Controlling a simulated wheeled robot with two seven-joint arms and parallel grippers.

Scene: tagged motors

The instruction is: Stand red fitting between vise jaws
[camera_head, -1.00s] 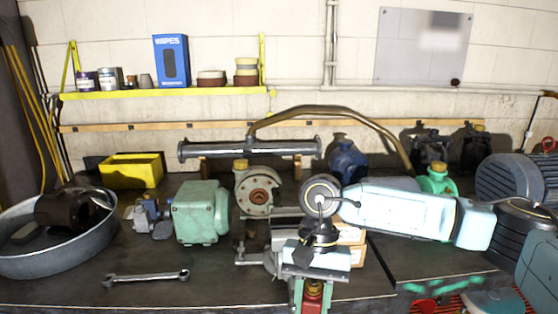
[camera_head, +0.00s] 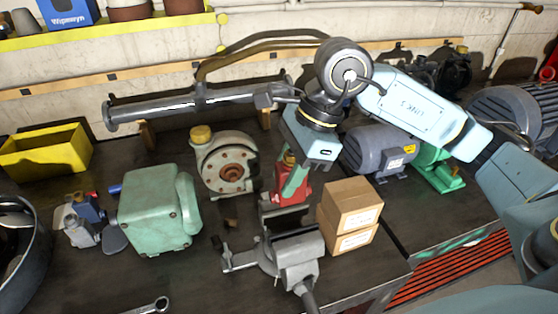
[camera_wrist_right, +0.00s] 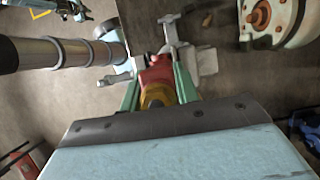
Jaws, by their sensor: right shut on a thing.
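The red fitting (camera_head: 292,192) with a yellow part at its top is between the green fingers of my right gripper (camera_head: 294,177), which is shut on it. The fitting looks upright in the head view, just above the vise (camera_head: 297,254) in the picture; I cannot tell whether it touches the vise. The grey vise has its jaws facing up on the bench. In the right wrist view, the red fitting (camera_wrist_right: 157,73) sits between the fingers (camera_wrist_right: 157,85), with the vise (camera_wrist_right: 186,48) showing beyond it. My left gripper is not in view.
Cardboard boxes (camera_head: 349,212) are stacked right beside the vise. A round pump (camera_head: 228,166) and a green gearbox (camera_head: 158,213) stand to the left, a grey motor (camera_head: 380,150) behind right. A long metal pipe (camera_head: 200,100) lies behind. Bare bench shows left of the vise.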

